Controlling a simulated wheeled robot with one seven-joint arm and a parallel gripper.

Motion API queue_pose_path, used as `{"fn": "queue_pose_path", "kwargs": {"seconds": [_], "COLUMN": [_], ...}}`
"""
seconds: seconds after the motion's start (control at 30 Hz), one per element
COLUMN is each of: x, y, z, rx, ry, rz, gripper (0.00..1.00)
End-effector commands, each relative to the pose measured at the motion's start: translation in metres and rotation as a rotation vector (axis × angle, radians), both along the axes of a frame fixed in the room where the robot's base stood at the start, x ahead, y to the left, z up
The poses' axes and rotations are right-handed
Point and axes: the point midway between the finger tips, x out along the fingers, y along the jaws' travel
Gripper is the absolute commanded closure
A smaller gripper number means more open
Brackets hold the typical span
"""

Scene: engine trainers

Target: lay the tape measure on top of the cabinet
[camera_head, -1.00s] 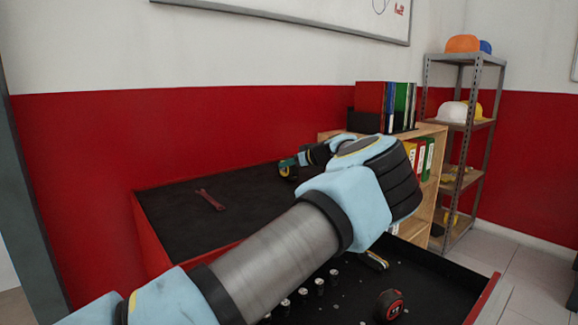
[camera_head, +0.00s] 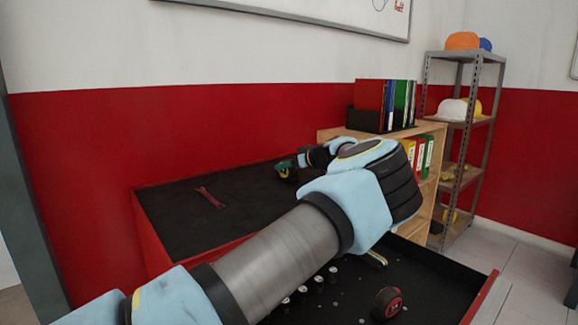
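The top of the red cabinet (camera_head: 180,220) has a dark mat and stands against the wall. A rounded red-and-black thing (camera_head: 387,303) that looks like a tape measure lies in the cabinet's open drawer, at lower right. My gripper (camera_head: 286,168) is small and far off, over the right back part of the cabinet top, beyond my arm. I cannot tell whether that is a held thing or part of the gripper, nor whether the fingers are open. My arm hides much of the drawer and the cabinet's front edge.
A dark red wrench (camera_head: 209,197) lies on the left of the cabinet top; the mat around it is clear. A wooden bookcase (camera_head: 432,190) with binders stands to the right.

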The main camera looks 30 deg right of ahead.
Motion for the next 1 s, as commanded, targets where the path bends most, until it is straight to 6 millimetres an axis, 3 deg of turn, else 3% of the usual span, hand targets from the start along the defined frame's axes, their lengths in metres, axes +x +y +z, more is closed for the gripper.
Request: {"fn": "queue_pose_path", "kwargs": {"seconds": [0.6,1.0], "x": [-0.098,-0.109], "y": [-0.02,-0.021], "z": [0.039,0.046], "rx": [-0.002,0.0], "ry": [0.001,0.0], "rz": [-0.001,0.0], "gripper": [0.3,0.3]}}
